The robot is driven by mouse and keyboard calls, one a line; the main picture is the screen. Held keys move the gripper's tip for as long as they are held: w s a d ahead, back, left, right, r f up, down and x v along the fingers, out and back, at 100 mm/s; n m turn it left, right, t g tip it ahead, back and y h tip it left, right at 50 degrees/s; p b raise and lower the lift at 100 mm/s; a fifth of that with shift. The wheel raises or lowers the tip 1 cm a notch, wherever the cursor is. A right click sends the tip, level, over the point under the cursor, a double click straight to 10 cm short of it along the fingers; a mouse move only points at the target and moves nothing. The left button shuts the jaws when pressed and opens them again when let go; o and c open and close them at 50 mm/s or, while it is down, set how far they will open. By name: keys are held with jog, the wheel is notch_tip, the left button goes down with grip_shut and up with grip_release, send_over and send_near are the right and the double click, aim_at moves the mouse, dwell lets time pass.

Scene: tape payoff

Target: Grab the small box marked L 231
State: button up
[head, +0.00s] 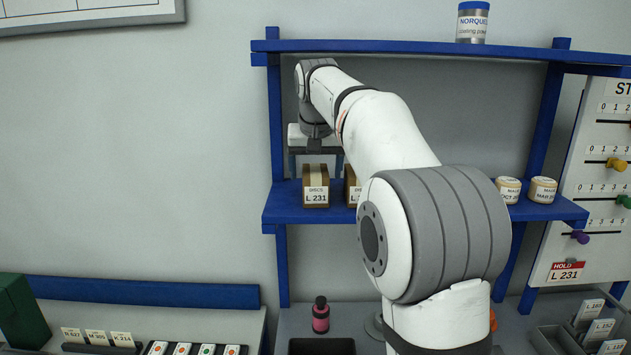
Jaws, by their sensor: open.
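A small brown box marked "DISCS L 231" (315,186) stands upright on the blue middle shelf, with a lighter strip down its front. My gripper (315,166) points down just above it in the head view, open, with one finger toward each side of the box's top. I cannot tell how far the fingers are in front of or behind the box. A second similar box (351,187) stands to its right, mostly hidden by my arm; only "L" and part of a number show.
The blue shelf (285,214) also holds two small round tubs (508,189) (542,189) at the right. A jar (473,22) stands on the top shelf. A board with sliders and a "HOLD L 231" tag (566,272) is at the right. A dark pink bottle (320,318) stands below.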

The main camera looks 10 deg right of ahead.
jog(key=shift+w, duration=0.45)
jog(key=x, duration=0.5)
jog(key=shift+s+p, duration=0.1)
jog(key=shift+p, duration=0.25)
jog(key=c, duration=1.2)
